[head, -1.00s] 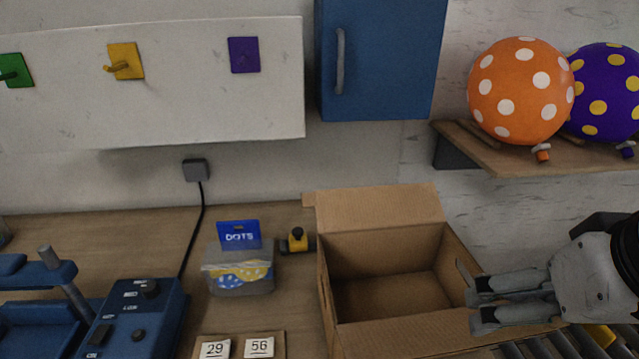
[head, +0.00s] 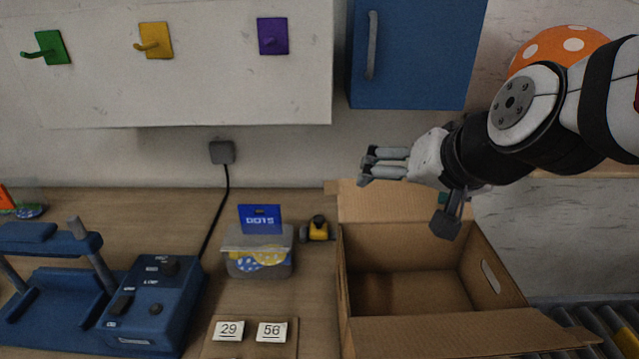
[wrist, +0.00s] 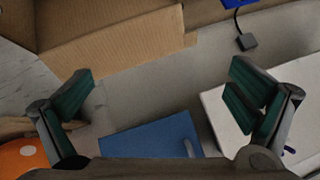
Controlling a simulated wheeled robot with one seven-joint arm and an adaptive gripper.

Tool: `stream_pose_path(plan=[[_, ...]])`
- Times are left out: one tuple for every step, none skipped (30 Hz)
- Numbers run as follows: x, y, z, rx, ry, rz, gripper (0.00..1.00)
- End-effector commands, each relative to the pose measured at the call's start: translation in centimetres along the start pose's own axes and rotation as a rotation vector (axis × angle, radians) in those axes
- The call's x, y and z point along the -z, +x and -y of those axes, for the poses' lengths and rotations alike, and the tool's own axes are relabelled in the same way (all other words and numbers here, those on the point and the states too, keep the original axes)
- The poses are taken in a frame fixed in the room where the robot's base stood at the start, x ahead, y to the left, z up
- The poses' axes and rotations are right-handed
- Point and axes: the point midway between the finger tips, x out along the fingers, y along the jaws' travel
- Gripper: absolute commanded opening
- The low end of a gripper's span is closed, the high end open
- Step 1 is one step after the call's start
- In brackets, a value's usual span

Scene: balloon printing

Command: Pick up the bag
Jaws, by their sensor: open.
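A clear bag (head: 258,263) with a blue DOTS header and blue and yellow dotted balloons inside stands on the wooden table, left of the cardboard box. A second clear packet (head: 27,204) with an orange top is partly cut off at the far left edge. My gripper (head: 366,168) is above the back edge of the box, up and to the right of the DOTS bag and clear of it. In the wrist view its fingers (wrist: 163,88) are spread wide with nothing between them. Neither bag shows in the wrist view.
An open cardboard box (head: 425,333) stands right of the DOTS bag. A yellow and black tape measure (head: 318,229) lies between them. Number cards (head: 229,330) lie in front, a blue machine (head: 150,305) stands left, and a blue cabinet (head: 420,55) hangs above.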

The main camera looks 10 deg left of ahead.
Motion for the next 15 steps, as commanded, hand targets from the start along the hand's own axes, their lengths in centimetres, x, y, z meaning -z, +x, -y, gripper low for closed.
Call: stream_pose_path(plan=[[0.3, 2.4, 1.7, 0.020, 0.004, -0.014, 1.00], [0.7, 3.6, 2.6, 0.029, 0.012, -0.031, 1.00], [1.1, 5.2, 3.8, 0.038, 0.022, -0.054, 1.00], [1.3, 6.3, 4.6, 0.043, 0.030, -0.072, 1.00], [1.4, 7.5, 5.5, 0.048, 0.036, -0.090, 1.00], [1.5, 9.0, 6.6, 0.051, 0.044, -0.114, 1.00], [1.6, 10.2, 7.5, 0.052, 0.049, -0.134, 1.00], [1.5, 11.3, 8.2, 0.052, 0.053, -0.152, 1.00], [1.3, 12.7, 9.2, 0.048, 0.058, -0.177, 1.00], [1.1, 13.8, 10.0, 0.046, 0.062, -0.197, 1.00], [0.8, 14.8, 10.7, 0.042, 0.063, -0.217, 1.00], [0.3, 16.1, 11.6, 0.035, 0.064, -0.244, 1.00], [-0.1, 17.1, 12.2, 0.028, 0.064, -0.264, 1.00], [-0.6, 17.9, 12.7, 0.021, 0.062, -0.284, 1.00], [-1.4, 19.0, 13.3, 0.010, 0.057, -0.309, 1.00]])
